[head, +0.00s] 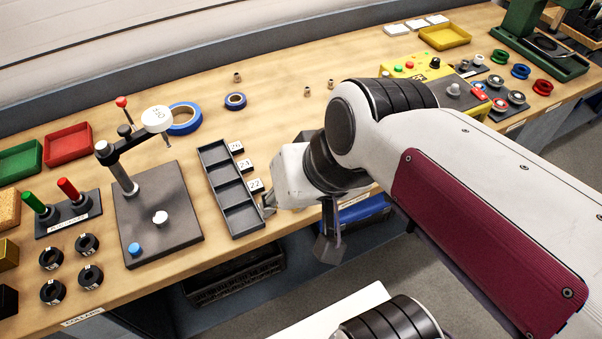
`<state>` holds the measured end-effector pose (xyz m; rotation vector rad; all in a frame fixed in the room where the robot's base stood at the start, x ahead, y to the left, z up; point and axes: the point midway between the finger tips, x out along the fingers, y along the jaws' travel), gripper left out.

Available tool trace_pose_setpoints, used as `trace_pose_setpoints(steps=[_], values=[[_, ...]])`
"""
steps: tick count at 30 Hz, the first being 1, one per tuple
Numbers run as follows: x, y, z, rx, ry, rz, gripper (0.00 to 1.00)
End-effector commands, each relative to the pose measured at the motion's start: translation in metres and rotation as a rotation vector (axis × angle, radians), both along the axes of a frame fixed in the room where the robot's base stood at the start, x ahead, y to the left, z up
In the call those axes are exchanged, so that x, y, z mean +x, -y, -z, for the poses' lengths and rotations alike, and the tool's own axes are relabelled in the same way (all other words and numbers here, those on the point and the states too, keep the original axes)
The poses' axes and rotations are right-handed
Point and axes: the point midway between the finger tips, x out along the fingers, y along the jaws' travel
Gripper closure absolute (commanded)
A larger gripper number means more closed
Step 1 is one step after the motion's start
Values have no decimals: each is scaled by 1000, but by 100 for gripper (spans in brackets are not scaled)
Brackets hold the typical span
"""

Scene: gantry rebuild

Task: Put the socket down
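My gripper (298,222) is at the front edge of the bench, just right of a dark tray (238,213) with several compartments. One dark part of it shows beside the tray's near right corner, and another hangs over the bench edge. The white wrist housing hides much of the fingers, so their opening and any socket between them cannot be made out. The tray's visible compartments look empty. White number tags stand along its right side, one reading 22 (256,185). Small brass-coloured pieces stand at the back (237,77) and mid-bench (307,91); I cannot tell whether they are sockets.
Left of the tray stands a dark press-like fixture (185,232) with a post. Black rings (88,244) and red (69,144) and green trays are at left. A yellow control box (412,66) stands right. The middle back is mostly clear.

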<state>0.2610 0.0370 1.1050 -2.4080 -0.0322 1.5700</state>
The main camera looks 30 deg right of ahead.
Motion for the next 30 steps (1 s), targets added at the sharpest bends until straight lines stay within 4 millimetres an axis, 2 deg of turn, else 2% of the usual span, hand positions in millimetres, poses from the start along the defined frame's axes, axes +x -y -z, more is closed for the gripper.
trace_pose_setpoints(steps=[3, 9, 22, 23, 30], values=[[-9, 16, -4, -110, 39, -58, 73], [-17, 33, -8, -221, 71, -110, 73], [-18, 37, -8, -242, 76, -119, 73], [-18, 37, -8, -241, 76, -118, 71], [-10, 37, -8, -241, 86, -115, 8]])
